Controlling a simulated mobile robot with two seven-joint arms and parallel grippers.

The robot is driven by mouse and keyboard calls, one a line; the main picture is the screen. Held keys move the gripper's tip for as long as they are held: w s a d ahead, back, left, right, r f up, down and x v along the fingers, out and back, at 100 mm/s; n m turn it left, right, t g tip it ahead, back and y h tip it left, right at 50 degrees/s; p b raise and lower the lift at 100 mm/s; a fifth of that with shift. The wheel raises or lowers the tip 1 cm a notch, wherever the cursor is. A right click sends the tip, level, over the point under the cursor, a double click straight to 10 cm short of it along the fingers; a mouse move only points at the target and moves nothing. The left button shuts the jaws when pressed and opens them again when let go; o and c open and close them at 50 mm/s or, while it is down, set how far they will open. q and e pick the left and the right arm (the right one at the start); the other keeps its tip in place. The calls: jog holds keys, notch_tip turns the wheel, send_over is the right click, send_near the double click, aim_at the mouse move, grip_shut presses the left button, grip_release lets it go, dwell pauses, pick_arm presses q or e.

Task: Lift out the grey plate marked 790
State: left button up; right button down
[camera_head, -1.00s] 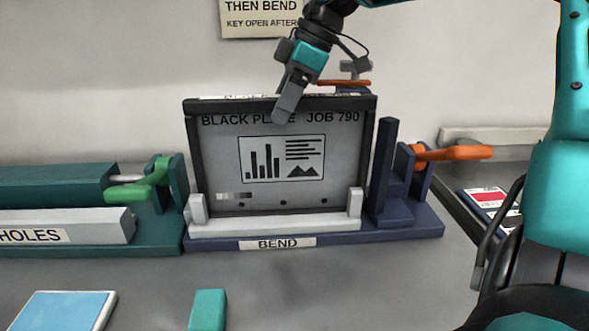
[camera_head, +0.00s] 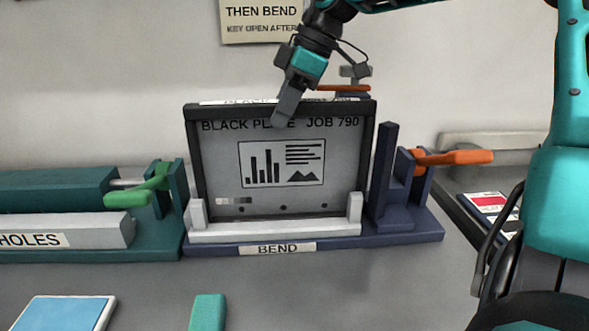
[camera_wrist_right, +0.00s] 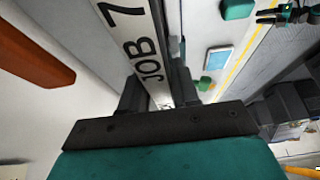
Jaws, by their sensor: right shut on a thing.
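The grey plate (camera_head: 270,198) marked BLACK PLATE JOB 790, printed with a chart, stands upright in a dark frame on the blue BEND unit (camera_head: 345,245). My right gripper (camera_head: 280,120) is at its top edge and covers part of the word PLATE. In the right wrist view my right gripper's fingers (camera_wrist_right: 160,95) are shut either side of a pale edge strip (camera_wrist_right: 143,60) lettered JOB 7. Whether the plate has risen is unclear. What looks like my left gripper (camera_wrist_right: 285,14) is small and dark at the top right there.
The BEND unit has an orange handle (camera_head: 455,157) at its right. A teal unit with a green handle (camera_head: 150,189) and a HOLES label stands left. A blue pad (camera_head: 65,312) and teal block (camera_head: 208,312) lie in front. A wall note (camera_head: 262,18) hangs behind.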

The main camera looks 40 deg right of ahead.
notch_tip(320, 180, up, 6)
jog(key=p, duration=0.5)
jog(key=shift+r, duration=2.6)
jog(key=shift+f, duration=0.15)
